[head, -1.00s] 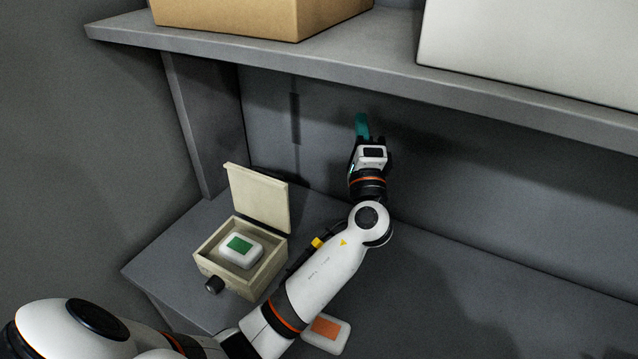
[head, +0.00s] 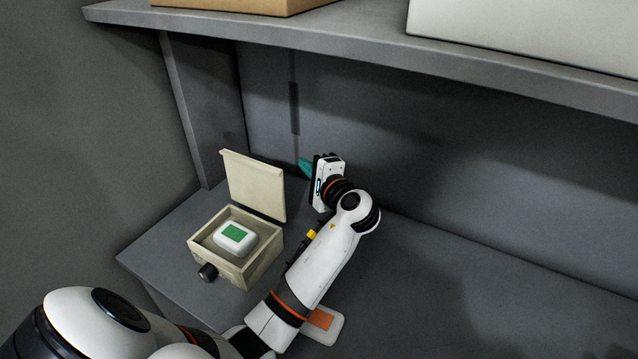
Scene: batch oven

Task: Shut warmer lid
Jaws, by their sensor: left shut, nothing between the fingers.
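The warmer (head: 243,272) is a cream box with a dark knob on its front, standing on the grey lower shelf. Its lid (head: 254,186) stands open, upright at the back edge. A white packet with a green label (head: 235,238) lies inside the box. My left gripper (head: 305,167) is shut and empty, with teal fingertips pointing left. It is to the right of the lid and apart from it in the picture, near the back wall. My right gripper does not show.
A white packet with an orange label (head: 323,323) lies on the lower shelf (head: 430,290), partly behind my left arm. An upper shelf (head: 330,40) overhangs, bearing a cardboard box (head: 240,6) and a white box (head: 530,35). The lower shelf is clear to the right.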

